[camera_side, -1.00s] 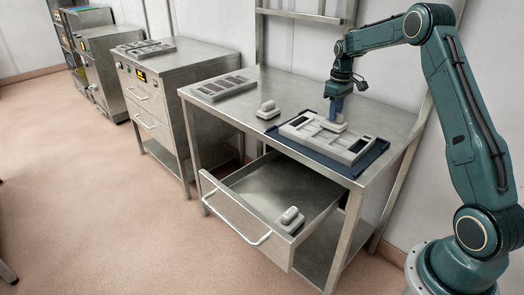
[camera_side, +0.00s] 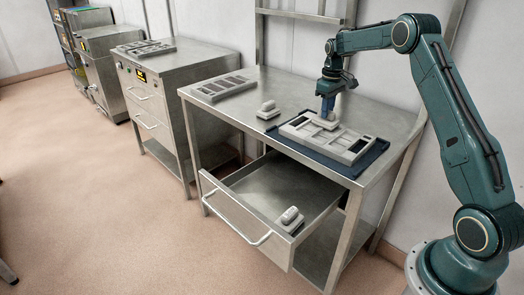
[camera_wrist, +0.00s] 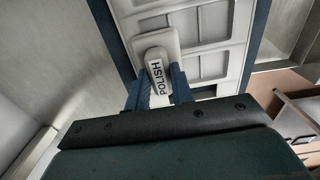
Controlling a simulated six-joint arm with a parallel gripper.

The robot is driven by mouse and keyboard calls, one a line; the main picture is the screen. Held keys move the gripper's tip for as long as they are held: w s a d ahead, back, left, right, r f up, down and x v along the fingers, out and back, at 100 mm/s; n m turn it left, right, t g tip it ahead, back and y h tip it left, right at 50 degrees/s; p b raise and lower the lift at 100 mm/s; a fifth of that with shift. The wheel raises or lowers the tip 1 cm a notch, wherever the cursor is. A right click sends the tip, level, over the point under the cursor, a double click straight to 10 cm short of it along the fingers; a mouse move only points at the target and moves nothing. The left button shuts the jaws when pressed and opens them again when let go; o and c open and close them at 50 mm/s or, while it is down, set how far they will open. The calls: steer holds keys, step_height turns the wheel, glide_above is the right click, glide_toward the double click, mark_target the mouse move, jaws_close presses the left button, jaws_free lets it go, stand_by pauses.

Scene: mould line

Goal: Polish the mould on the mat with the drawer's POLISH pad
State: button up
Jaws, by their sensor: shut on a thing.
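The grey mould (camera_side: 347,143) with rectangular recesses lies on the dark blue mat (camera_side: 368,161) on the steel table. My gripper (camera_side: 326,119) is shut on the handle of a pale pad (camera_side: 319,124) over the mould's far-left part. In the wrist view the pad's handle (camera_wrist: 156,72) reads POLISH and sits between my blue fingers (camera_wrist: 157,88). The mould (camera_wrist: 214,30) shows beneath and beside it. The pad appears to be on the mould's face, but I cannot tell if it touches. The open drawer (camera_side: 250,190) holds another pale pad (camera_side: 290,219) at its front right corner.
A second grey mould (camera_side: 223,88) lies at the table's left end. The open drawer juts out at the front. A steel cabinet (camera_side: 160,85) stands further left with another mould on top.

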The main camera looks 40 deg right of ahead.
mark_target(336, 122)
steer(key=shift+w+a, duration=0.1)
steer(key=shift+w, duration=1.3)
steer(key=shift+s, duration=1.55)
steer(key=shift+s, duration=0.1)
steer(key=shift+s, duration=1.4)
steer(key=shift+s, duration=0.15)
steer(key=shift+s+d, duration=0.2)
steer(key=shift+s, duration=1.15)
steer(key=shift+s, duration=0.15)
